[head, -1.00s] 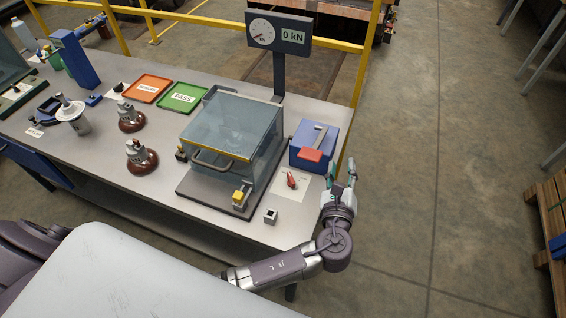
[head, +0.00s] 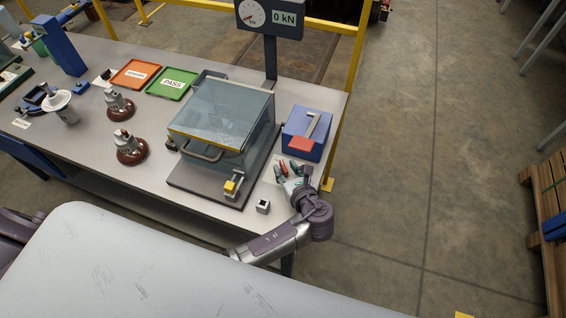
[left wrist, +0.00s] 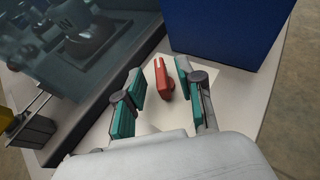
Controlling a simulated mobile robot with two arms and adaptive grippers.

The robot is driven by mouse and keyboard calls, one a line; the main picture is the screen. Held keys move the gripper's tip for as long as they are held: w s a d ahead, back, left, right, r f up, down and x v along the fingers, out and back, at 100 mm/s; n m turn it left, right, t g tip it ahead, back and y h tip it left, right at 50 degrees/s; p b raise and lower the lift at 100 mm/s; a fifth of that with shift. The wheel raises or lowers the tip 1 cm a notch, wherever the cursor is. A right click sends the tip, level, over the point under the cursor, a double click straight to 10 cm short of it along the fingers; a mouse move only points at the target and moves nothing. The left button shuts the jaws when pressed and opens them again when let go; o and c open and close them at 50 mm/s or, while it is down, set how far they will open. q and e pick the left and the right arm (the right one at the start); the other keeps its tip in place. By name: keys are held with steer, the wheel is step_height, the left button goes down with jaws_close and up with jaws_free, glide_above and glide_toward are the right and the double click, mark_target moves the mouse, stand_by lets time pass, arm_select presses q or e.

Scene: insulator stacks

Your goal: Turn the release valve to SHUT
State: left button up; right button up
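The release valve has a red handle (left wrist: 163,80) on a pale plate (left wrist: 152,118) lying on the bench. In the left wrist view the handle stands between the two teal finger pads, with a gap on each side. My left gripper (left wrist: 161,85) is open around it and does not appear to touch it. In the head view my left gripper (head: 291,174) is low over the bench's right end and partly covers the handle and plate. I cannot read any SHUT marking. My right gripper is not in view.
A clear-lidded test chamber (head: 220,115) with a yellow latch is to the left. A small metal block (head: 263,207) sits in front. Brown insulators (head: 131,149) stand farther left.

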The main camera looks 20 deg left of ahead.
mark_target(284, 166)
arm_select(q)
steer(key=shift+x, duration=1.55)
jaws_close()
